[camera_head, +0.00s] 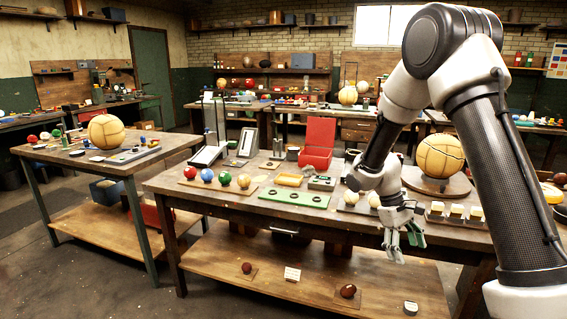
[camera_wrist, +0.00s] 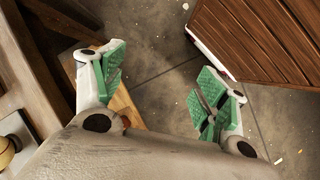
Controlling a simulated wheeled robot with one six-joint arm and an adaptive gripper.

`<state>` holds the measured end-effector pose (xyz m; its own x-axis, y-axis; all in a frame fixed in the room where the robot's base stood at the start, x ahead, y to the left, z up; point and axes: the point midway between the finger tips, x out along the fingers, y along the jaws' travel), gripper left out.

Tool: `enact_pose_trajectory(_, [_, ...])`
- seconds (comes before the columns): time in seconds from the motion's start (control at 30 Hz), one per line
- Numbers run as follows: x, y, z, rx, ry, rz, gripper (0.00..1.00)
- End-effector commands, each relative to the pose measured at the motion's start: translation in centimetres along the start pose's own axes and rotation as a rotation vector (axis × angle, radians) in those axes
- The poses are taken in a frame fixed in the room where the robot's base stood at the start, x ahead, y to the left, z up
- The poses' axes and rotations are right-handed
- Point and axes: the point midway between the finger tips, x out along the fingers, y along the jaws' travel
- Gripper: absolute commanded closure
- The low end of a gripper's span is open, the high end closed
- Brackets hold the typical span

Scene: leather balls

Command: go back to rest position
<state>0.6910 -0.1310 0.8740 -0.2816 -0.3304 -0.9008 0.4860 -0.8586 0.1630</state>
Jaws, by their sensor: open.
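My gripper (camera_head: 403,240) hangs from my arm at the front edge of the main workbench (camera_head: 170,183), pointing down. In the wrist view my gripper (camera_wrist: 160,88) shows two green-padded fingers spread wide apart. Nothing is between the fingers but the grey concrete floor (camera_wrist: 160,50) below. The gripper is open and empty. In the head view my forearm hides part of the bench top behind it.
The bench holds red, blue, green and tan balls (camera_head: 207,175), a green strip (camera_head: 294,198), an open red box (camera_head: 318,143) and a large tan ball (camera_head: 440,156) on a round stand. A lower shelf (camera_head: 220,265) juts out below. A side table (camera_head: 60,155) stands left.

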Motion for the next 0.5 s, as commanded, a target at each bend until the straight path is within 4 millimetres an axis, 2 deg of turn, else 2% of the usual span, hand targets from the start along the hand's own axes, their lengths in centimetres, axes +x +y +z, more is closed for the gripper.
enact_pose_trajectory(0.03, [-2.0,-0.2,2.6,0.049,0.029,-0.025,0.27])
enact_pose_trajectory(0.2, [-6.4,-2.0,10.7,0.194,0.12,-0.117,0.27])
enact_pose_trajectory(0.4, [-9.6,-4.6,18.8,0.329,0.266,-0.205,0.27])
enact_pose_trajectory(0.5, [-10.5,-5.7,22.1,0.384,0.359,-0.231,0.27])
